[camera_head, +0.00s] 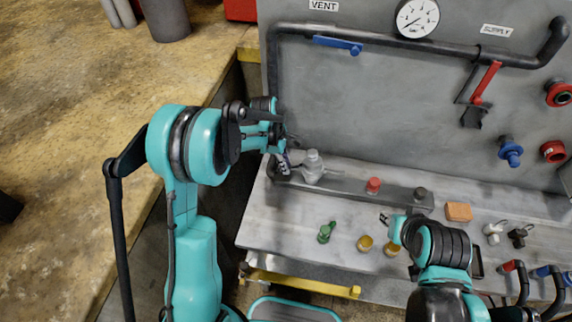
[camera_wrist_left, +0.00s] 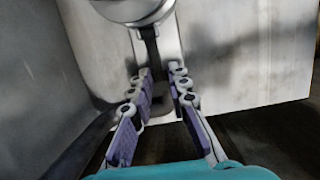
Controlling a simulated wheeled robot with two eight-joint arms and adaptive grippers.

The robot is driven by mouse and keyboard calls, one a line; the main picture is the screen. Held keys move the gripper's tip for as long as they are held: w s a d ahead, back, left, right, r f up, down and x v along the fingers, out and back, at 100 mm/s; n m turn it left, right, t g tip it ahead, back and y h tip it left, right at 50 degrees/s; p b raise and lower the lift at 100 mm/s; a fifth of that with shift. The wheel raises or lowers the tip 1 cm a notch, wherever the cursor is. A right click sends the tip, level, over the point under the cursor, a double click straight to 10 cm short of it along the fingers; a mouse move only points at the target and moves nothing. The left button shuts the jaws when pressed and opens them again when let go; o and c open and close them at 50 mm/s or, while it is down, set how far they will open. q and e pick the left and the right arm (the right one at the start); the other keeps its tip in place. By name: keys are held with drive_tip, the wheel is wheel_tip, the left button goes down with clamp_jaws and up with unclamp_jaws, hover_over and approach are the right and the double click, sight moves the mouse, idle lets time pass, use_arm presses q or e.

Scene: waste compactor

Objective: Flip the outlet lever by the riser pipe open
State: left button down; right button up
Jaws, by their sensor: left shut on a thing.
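My left gripper (camera_head: 283,163) is at the lower left corner of the panel, beside a grey valve fitting (camera_head: 313,168) on the bench ledge. In the left wrist view my left gripper (camera_wrist_left: 160,75) has its fingers closed on either side of a dark narrow lever (camera_wrist_left: 149,45). The lever hangs from a rounded grey body (camera_wrist_left: 130,8). The dark riser pipe (camera_head: 272,70) runs down the panel's left edge, its lower part hidden by my left arm. The lever's handle is mostly hidden in the head view. My right gripper (camera_head: 386,219) is small and partly hidden over the bench.
A blue lever (camera_head: 338,45) sits under the VENT label, and a red lever (camera_head: 486,82) under SUPPLY. A gauge (camera_head: 417,18) tops the panel. A green item (camera_head: 326,232), brass caps (camera_head: 365,243) and an orange block (camera_head: 458,211) lie on the bench.

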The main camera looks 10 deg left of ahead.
sight(300, 166)
use_arm(q)
drive_tip(key=y, duration=0.1)
drive_tip(key=r+y, duration=0.1)
drive_tip(key=y, duration=0.1)
drive_tip(key=shift+d+r, duration=0.15)
drive_tip(key=shift+r, duration=0.1)
drive_tip(key=shift+d+r+y+b, duration=0.15)
drive_tip(key=shift+r+y, duration=0.2)
drive_tip(key=shift+y, duration=0.55)
drive_tip(key=shift+r+y+b, duration=0.15)
drive_tip(key=shift+r+y, duration=0.2)
drive_tip(key=shift+y, duration=0.55)
drive_tip(key=c, duration=1.4)
unclamp_jaws()
drive_tip(key=shift+c, duration=0.2)
drive_tip(key=shift+r, duration=0.1)
drive_tip(key=v, duration=1.2)
